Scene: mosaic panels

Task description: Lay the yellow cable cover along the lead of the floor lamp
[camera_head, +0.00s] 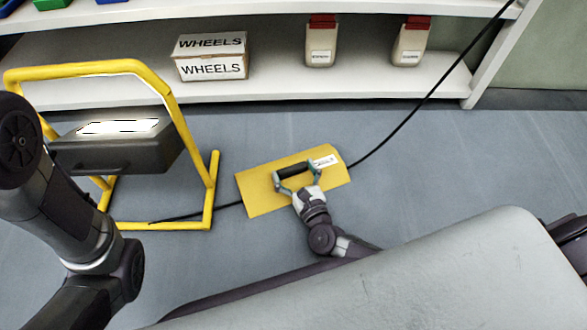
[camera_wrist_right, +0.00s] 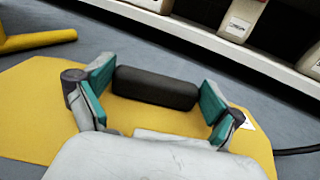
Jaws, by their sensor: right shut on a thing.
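The yellow cable cover (camera_head: 258,197) lies over the black lead (camera_head: 402,122) on the floor. The lead comes out past both its left and right ends; the part between is hidden. The floor lamp (camera_head: 207,170) has a yellow tube frame and a dark head with a lit panel, left of the cover. My right gripper (camera_head: 297,178) is shut on the cover's black handle (camera_wrist_right: 156,88), one finger at each end of it in the right wrist view. Whether the cover rests fully on the floor is hard to tell. My left arm shows at the left; its gripper is out of view.
A white shelf (camera_head: 280,92) along the back holds a box marked WHEELS (camera_head: 212,56) and two pale containers with red tops (camera_head: 320,42). The lead climbs past the shelf's right end. Grey floor (camera_head: 440,165) is clear right of the cover.

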